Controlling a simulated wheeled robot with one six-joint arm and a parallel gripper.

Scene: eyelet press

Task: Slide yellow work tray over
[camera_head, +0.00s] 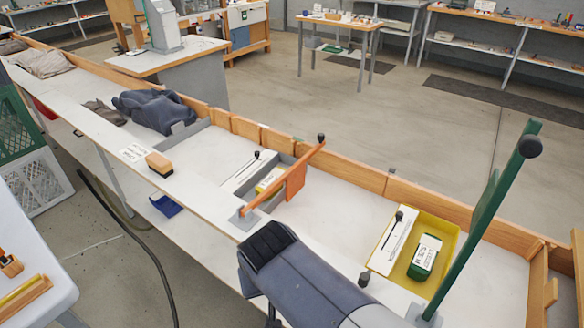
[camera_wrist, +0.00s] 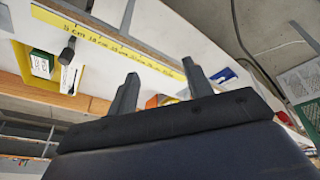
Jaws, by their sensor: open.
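The yellow work tray (camera_head: 452,236) lies on the white bench at the right in the head view. It holds a green box with a white label (camera_head: 425,257) and a white plate with a black-knobbed pin (camera_head: 393,240). The tray also shows at the upper left in the wrist view (camera_wrist: 22,62). My gripper (camera_wrist: 160,70) is open, its two dark fingers apart with nothing seen between them. It is to the side of the tray and not touching it in the wrist view. In the head view my arm hides the fingers.
A green lever (camera_head: 487,215) with a black ball rises right of the tray. An orange lever (camera_head: 290,183) crosses a grey tray (camera_head: 283,160) to the left. A wooden rail (camera_head: 345,175) lines the bench's far edge. Bare bench (camera_head: 340,205) lies between the two trays.

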